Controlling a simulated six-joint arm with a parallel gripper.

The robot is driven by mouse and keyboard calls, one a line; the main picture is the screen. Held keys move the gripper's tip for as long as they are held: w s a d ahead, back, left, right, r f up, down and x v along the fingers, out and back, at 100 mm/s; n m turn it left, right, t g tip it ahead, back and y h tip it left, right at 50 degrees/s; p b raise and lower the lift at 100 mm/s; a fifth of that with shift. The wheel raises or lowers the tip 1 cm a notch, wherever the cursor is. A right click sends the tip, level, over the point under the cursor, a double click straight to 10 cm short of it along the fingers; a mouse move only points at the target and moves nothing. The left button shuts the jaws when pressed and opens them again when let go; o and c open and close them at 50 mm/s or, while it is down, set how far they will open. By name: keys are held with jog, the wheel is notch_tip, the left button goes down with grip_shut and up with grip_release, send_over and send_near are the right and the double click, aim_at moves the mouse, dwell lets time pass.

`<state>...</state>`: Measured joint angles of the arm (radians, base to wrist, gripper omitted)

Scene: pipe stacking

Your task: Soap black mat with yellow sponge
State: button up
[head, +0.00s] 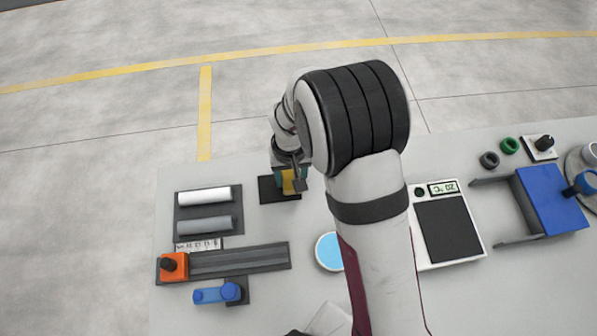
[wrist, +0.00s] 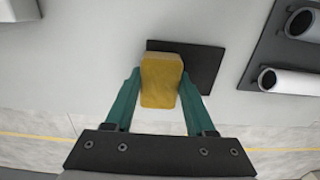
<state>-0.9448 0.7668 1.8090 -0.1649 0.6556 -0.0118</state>
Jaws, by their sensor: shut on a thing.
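The yellow sponge (wrist: 160,82) is between the two teal fingers of my gripper (wrist: 160,92), which is shut on it in the wrist view. The black mat (wrist: 205,65) lies flat on the table, and the sponge covers part of its left side in that view. In the head view the black mat (head: 268,190) is at the table's far left part, with the sponge (head: 288,182) and my gripper (head: 290,178) over its right side. I cannot tell whether the sponge touches the mat.
A dark tray with white and grey pipes (head: 207,197) stands left of the mat. An orange block on a rail (head: 173,266), a blue-topped round dish (head: 330,251) and a scale (head: 447,228) are nearer. A blue fixture (head: 552,198) is at right. The table's far edge is close behind the mat.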

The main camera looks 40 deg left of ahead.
jog(key=shift+s+a+r, duration=0.2)
jog(key=shift+s+a, duration=0.8)
jog(key=shift+s+a+r, duration=0.25)
jog(key=shift+s+a, duration=0.7)
jog(key=shift+s, duration=0.05)
jog(key=shift+s+a+r, duration=0.2)
jog(key=shift+s+a, duration=0.8)
jog(key=shift+w+d, duration=3.55)
jog(key=shift+d, duration=0.25)
jog(key=shift+s+d, duration=0.15)
jog(key=shift+s, duration=0.1)
jog(key=shift+s+a, duration=3.5)
jog(key=shift+a, duration=0.05)
jog(key=shift+w+d, duration=3.6)
jog(key=shift+f, duration=0.35)
jog(key=shift+r, duration=3.6)
